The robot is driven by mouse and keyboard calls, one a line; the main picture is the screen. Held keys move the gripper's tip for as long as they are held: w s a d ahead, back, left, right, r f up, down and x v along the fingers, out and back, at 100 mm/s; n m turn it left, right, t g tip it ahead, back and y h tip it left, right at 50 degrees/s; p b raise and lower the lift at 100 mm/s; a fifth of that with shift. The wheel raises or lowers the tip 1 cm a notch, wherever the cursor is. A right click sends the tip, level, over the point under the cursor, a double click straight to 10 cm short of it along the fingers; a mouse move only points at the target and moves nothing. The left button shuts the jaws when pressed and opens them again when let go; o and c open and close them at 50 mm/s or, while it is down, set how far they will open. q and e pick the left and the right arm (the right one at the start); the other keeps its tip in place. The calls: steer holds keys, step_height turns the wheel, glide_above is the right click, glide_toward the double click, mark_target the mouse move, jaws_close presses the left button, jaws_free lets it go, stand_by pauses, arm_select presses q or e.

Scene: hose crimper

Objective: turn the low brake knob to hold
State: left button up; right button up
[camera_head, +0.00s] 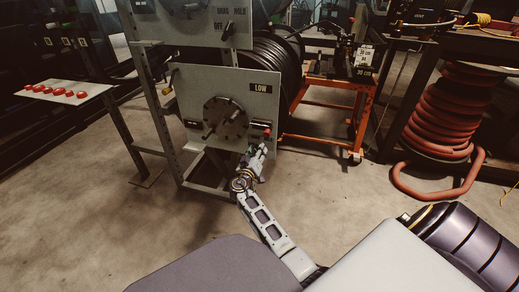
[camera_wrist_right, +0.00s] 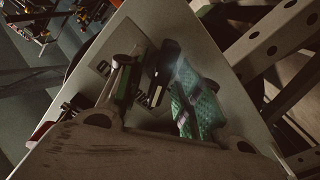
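The grey panel marked LOW (camera_head: 190,85) faces me on the rack, with a round hub (camera_head: 225,119) in its middle. My right gripper (camera_head: 254,153) is at the panel's lower right corner. In the right wrist view the low brake knob (camera_wrist_right: 164,68) is a dark bar with a white line at one end. My right gripper's fingers (camera_wrist_right: 154,72) stand apart on either side of it, the right one with a green pad. The knob lies between them; contact is not clear. Printed words beside it are partly covered. The head view does not show the knob clearly. My left gripper is not in view.
An upper panel (camera_head: 180,28) has a similar dark knob (camera_head: 228,31) marked OFF, DRAG and HOLD. A red-ended handle (camera_head: 267,132) sticks out just above my right gripper. An orange cart (camera_head: 317,141) stands right of the rack.

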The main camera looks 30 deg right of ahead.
stand_by(0.3)
steer(key=c, duration=0.7)
steer(key=shift+r+m, duration=0.1)
steer(key=shift+m, duration=0.4)
steer(key=m, duration=0.5)
steer(key=shift+s+d, duration=0.1)
steer(key=shift+d, duration=0.1)
steer(key=m, duration=0.6)
steer(key=shift+s+d, duration=0.1)
steer(key=shift+s, duration=0.05)
steer(key=o, duration=0.7)
